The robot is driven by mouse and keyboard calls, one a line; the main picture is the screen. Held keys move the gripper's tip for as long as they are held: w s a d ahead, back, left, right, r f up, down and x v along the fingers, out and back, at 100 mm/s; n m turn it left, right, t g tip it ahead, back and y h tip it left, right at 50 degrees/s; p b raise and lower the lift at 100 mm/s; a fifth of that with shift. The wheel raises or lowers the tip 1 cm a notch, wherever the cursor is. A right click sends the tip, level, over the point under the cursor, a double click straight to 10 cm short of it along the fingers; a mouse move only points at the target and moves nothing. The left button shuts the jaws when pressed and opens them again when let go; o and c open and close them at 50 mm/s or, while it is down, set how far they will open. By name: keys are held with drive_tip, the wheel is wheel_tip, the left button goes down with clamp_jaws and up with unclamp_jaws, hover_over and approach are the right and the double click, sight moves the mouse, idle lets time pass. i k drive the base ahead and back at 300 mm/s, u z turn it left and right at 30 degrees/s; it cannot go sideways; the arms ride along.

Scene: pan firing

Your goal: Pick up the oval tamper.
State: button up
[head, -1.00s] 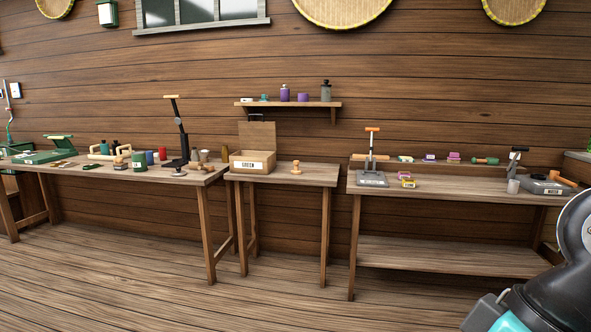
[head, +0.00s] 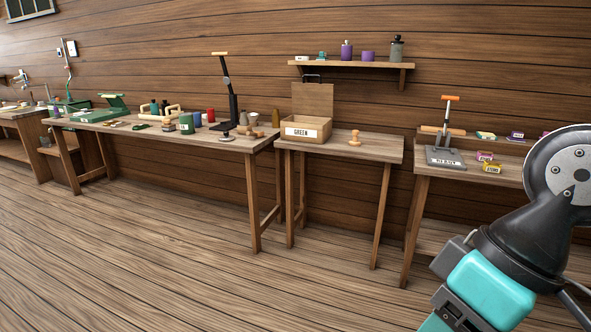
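I cannot tell for sure which item is the oval tamper. A small wooden knobbed piece (head: 355,138) stands upright on the middle table (head: 375,152), right of the open box; the shape of its base is too small to make out. More small wooden knobbed pieces (head: 256,131) sit at the right end of the left bench (head: 180,138), beside a disc-based piece (head: 227,138). My arm shows at the lower right, well in front of the tables. My gripper's fingertips do not show.
An open wooden box (head: 303,133) labelled GREEN stands on the middle table. A black lever press (head: 229,92) stands on the left bench. The right table holds a grey press (head: 446,155). A wall shelf (head: 350,66) holds bottles. The floor (head: 170,240) in front is clear.

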sight(355, 143)
drive_tip(key=u, duration=0.35)
drive_tip(key=i, duration=2.45)
drive_tip(key=z, duration=0.65)
drive_tip(key=i, duration=1.5)
drive_tip(key=z, duration=0.45)
